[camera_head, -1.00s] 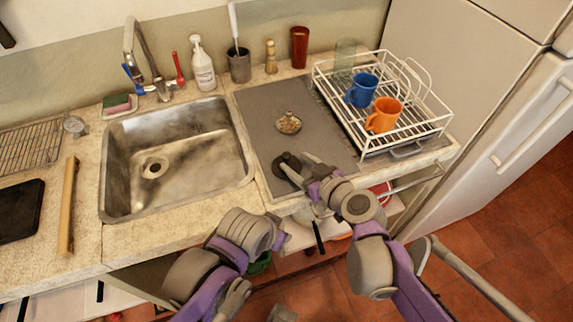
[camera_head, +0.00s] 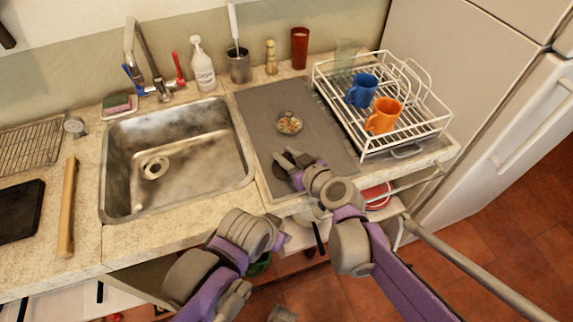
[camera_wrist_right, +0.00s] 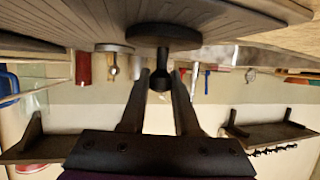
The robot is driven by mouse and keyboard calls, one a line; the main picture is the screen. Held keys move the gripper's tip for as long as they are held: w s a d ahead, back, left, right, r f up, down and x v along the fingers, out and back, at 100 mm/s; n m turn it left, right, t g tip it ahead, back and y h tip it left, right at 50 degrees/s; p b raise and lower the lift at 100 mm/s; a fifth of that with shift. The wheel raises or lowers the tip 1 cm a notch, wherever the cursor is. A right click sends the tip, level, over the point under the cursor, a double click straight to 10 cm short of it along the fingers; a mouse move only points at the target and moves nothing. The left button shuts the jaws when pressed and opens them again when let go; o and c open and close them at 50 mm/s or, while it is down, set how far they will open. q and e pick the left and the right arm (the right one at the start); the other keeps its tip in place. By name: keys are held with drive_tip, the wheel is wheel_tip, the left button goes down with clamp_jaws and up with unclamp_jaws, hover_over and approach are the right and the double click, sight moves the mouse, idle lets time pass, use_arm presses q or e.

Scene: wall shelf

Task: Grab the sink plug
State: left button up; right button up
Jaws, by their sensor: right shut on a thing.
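The sink plug is a dark round disc with a narrow knob. In the right wrist view the plug (camera_wrist_right: 161,34) shows upside down against the grey mat, its knob between the fingers. My right gripper (camera_wrist_right: 161,82) is shut on the knob. In the head view the right gripper (camera_head: 287,160) is low over the front of the grey mat, and its fingers hide much of the plug. My left arm shows at the bottom centre of the head view, but its fingers cannot be made out.
The grey mat (camera_head: 262,104) carries a small metal strainer (camera_head: 289,123) just behind the right gripper. A white dish rack (camera_head: 437,124) with a blue mug (camera_head: 362,91) and an orange mug (camera_head: 383,116) stands to the right. The steel sink (camera_head: 205,158) is empty at left.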

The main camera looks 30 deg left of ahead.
clamp_jaws()
